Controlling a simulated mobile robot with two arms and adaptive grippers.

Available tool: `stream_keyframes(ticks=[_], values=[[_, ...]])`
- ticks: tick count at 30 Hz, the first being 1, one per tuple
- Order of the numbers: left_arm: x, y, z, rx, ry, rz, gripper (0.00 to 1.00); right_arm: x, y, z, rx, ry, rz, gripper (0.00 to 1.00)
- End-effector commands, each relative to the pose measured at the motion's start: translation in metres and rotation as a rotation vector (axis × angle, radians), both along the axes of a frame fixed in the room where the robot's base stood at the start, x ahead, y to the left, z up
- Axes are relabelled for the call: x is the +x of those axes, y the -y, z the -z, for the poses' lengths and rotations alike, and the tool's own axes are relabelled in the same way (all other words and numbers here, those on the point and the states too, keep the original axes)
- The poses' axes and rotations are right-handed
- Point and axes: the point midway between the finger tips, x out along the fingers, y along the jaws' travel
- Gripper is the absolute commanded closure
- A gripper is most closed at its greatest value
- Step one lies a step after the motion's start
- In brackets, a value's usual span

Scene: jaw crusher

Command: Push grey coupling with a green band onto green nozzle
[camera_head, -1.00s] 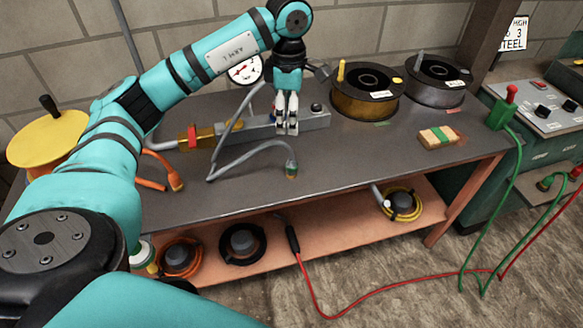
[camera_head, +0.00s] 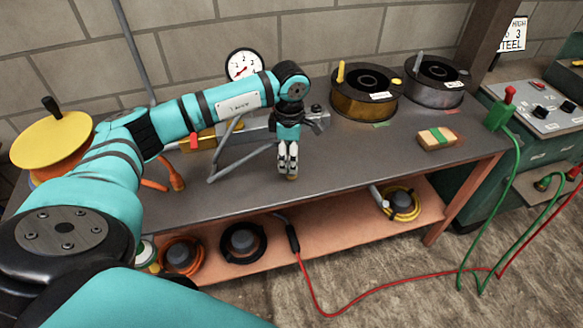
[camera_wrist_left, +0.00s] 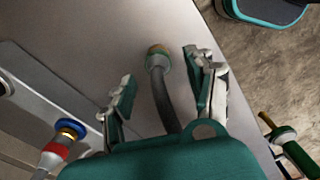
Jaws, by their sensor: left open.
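My left gripper (camera_head: 288,172) is open and points down over the front part of the bench top. In the left wrist view its fingers (camera_wrist_left: 162,72) stand on either side of the grey coupling with its green band (camera_wrist_left: 157,58), which has a brass-coloured end and sits on a grey hose (camera_wrist_left: 168,105). I see gaps between the fingers and the coupling, so it is not gripped. In the head view the gripper hides most of the coupling. I cannot identify the green nozzle with certainty. My right gripper is not in view.
A grey block (camera_head: 258,130) with a red-banded brass fitting (camera_head: 197,141) lies behind the gripper. An orange hose end (camera_head: 176,178) lies left. The bench top between is clear.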

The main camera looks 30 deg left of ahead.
Motion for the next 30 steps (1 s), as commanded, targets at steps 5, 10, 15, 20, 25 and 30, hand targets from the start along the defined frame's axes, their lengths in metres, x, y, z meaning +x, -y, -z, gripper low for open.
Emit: stream_keyframes(ticks=[5, 10, 15, 20, 25, 30], values=[[0.000, 0.000, 0.000, 0.000, 0.000, 0.000, 0.44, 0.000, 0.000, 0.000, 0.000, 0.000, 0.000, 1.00], [0.000, 0.001, 0.010, -0.001, -0.005, 0.000, 0.44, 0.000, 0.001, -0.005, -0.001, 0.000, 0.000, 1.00], [0.001, 0.002, 0.037, -0.001, -0.005, 0.000, 0.44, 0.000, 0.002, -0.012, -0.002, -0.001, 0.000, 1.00], [0.001, 0.001, 0.050, 0.000, -0.001, -0.001, 0.44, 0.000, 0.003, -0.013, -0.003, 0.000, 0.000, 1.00], [0.002, 0.001, 0.052, 0.000, 0.000, 0.000, 0.44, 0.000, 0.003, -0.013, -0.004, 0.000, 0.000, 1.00], [0.002, 0.001, 0.052, 0.000, 0.000, 0.000, 0.44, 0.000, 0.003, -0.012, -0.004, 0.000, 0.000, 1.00]])
